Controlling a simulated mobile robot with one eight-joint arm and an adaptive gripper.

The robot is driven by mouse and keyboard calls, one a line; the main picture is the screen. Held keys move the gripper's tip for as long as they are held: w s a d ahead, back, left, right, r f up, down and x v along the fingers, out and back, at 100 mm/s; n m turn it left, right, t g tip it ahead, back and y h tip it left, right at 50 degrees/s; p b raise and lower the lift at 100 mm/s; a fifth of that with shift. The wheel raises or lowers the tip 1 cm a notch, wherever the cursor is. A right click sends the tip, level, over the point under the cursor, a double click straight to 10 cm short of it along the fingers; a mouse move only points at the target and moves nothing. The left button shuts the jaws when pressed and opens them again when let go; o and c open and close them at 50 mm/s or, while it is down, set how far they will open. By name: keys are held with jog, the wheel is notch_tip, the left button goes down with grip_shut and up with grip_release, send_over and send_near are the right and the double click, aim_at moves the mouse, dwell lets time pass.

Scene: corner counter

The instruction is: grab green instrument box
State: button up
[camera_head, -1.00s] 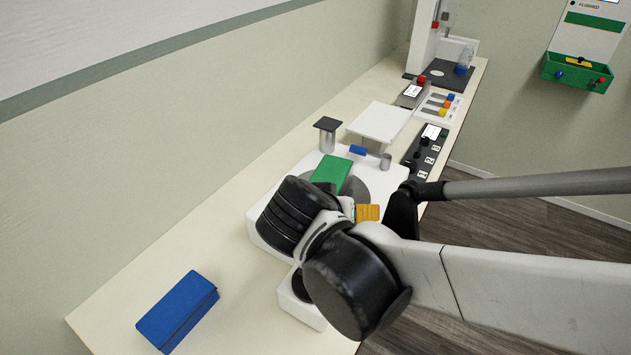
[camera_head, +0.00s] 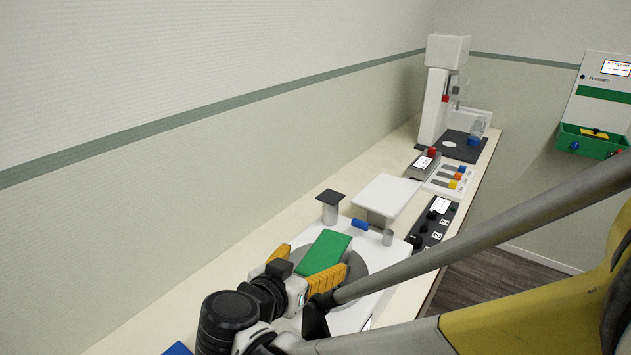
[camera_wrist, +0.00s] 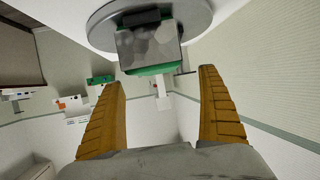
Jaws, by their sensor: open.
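The green instrument box (camera_head: 325,252) rests on a round grey plate of a white device on the counter. In the wrist view the box (camera_wrist: 149,50) shows a grey mottled face with a green edge, beyond the fingertips and near the top middle. My gripper (camera_head: 299,264) has yellow ribbed fingers, spread apart on the near side of the box in the head view. The wrist view shows my gripper (camera_wrist: 165,80) open, with nothing between its fingers. I cannot tell whether either finger touches the box.
A raised white platform (camera_head: 386,196) is farther back. A black control panel (camera_head: 432,225) lies to the right. The wall runs along the left.

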aim_at(322, 257)
jog(key=b+x, duration=0.2)
jog(key=x, duration=0.4)
jog(key=shift+d+f+b, duration=0.25)
jog(key=shift+f+b, duration=0.05)
jog(key=c, duration=1.5)
